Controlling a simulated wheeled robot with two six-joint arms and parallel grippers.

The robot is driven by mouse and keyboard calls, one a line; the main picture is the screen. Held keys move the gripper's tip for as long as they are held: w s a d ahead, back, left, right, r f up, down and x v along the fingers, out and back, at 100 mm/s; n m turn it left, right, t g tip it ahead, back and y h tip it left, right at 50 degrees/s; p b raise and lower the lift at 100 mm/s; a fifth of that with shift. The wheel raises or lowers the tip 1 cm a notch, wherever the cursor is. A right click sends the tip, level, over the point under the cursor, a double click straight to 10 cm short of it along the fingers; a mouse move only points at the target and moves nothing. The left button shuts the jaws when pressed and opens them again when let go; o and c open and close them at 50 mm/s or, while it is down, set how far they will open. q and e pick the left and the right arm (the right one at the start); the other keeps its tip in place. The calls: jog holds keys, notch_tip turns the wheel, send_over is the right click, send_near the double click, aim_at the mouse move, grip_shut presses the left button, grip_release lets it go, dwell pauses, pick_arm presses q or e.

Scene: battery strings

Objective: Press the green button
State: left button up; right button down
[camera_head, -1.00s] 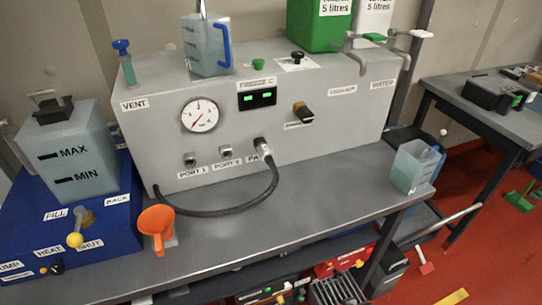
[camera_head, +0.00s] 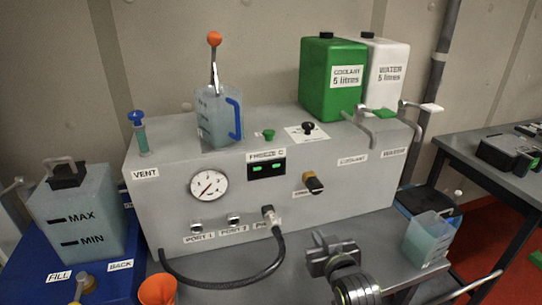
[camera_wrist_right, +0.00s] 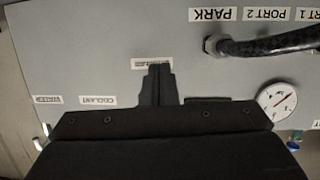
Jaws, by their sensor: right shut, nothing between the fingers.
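The green button (camera_head: 268,134) is a small round cap on top of the grey box (camera_head: 150,200), between the jug and a black knob on a white plate. My right gripper (camera_head: 320,243) is shut and empty, low in front of the box and well below the button. In the right wrist view its shut fingers (camera_wrist_right: 158,85) point at the box's front panel, which appears upside down. The button cannot be made out in that view. My left gripper is not in view.
A green coolant can (camera_head: 333,95) and white water can (camera_head: 387,90) stand right. A black hose (camera_head: 235,283) loops in front. A clear jug (camera_head: 428,238) stands at the right.

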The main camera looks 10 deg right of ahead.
jog(key=w+a+r+t, duration=0.2)
jog(key=r, duration=0.5)
jog(key=w+a+r+t+y, duration=0.1)
jog(key=w+a+r+t, duration=0.1)
jog(key=r, duration=0.5)
jog(key=w+a+r+t+y, duration=0.1)
jog(key=w+a+r+t, duration=0.2)
jog(key=r, duration=0.4)
jog(key=shift+w+n, duration=0.4)
jog(key=shift+w, duration=0.35)
